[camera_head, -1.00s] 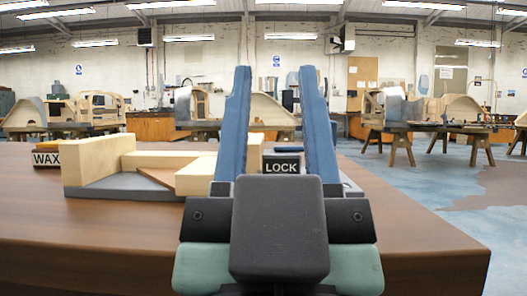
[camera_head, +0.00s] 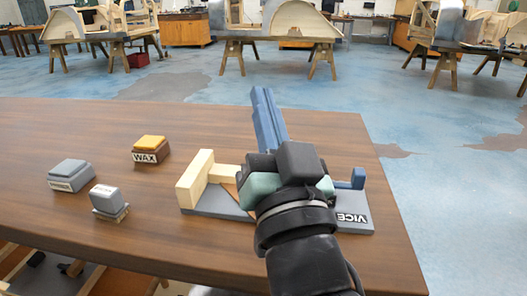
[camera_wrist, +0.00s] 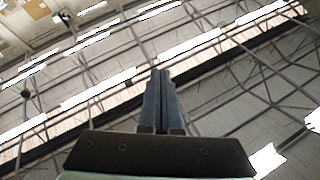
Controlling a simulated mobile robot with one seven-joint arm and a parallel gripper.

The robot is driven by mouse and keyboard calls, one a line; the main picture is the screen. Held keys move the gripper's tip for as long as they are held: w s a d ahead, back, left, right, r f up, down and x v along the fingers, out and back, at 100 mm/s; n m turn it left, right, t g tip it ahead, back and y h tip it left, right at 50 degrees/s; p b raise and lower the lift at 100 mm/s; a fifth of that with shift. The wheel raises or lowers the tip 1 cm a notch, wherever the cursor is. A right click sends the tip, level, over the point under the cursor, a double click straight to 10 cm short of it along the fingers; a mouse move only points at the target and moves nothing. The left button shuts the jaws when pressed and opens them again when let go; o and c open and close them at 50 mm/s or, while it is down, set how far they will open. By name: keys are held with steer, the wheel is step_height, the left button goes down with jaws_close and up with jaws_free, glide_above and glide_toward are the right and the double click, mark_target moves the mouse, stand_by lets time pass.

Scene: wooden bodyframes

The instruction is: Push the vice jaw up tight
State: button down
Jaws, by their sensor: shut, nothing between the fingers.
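The vice lies on the table with a grey base (camera_head: 215,202) and a VICE label (camera_head: 352,218) at its right end. A pale upright wooden block (camera_head: 195,178) stands at its left end. A pale strip and part of a brown piece (camera_head: 230,188) show right of the block. A blue part (camera_head: 356,178) stands up at the vice's right end. My gripper (camera_head: 263,92) has its blue fingers together and empty, pointing up and away. My wrist hides the middle of the vice, so the jaw's gap cannot be seen. The wrist view shows the shut fingers (camera_wrist: 160,75) against the ceiling.
A yellow-topped WAX block (camera_head: 151,149), a grey block (camera_head: 73,174) and a smaller labelled grey block (camera_head: 108,200) sit on the table left of the vice. The table (camera_head: 120,125) is clear behind them. Its right edge is close to the vice.

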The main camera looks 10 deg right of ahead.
steer(key=d+f+m+g+p, duration=0.4)
steer(key=d+f+m+p, duration=0.35)
steer(key=f, duration=0.45)
steer(key=s+d+f+m+h+p, duration=0.1)
steer(key=s+d+f+m, duration=0.1)
steer(key=f, duration=0.1)
steer(key=s+d+f+m+p, duration=0.2)
steer(key=s+f+m, duration=0.1)
steer(key=s+d+f+m+h+p, duration=0.1)
steer(key=s+d+f+m+p, duration=0.1)
steer(key=s+f+m, duration=0.1)
steer(key=shift+d+g+h, duration=0.3)
steer(key=shift+g, duration=0.1)
steer(key=shift+w+f+m, duration=0.1)
steer(key=shift+w+m, duration=0.05)
steer(key=shift+m, duration=0.1)
glide_toward(336, 196)
steer(key=w, duration=0.4)
steer(key=shift+w+d, duration=0.1)
steer(key=shift+w, duration=0.2)
steer(key=a, duration=0.1)
steer(key=w+a+p, duration=0.1)
steer(key=a, duration=0.1)
steer(key=shift+w+a, duration=0.15)
steer(key=shift+a, duration=0.3)
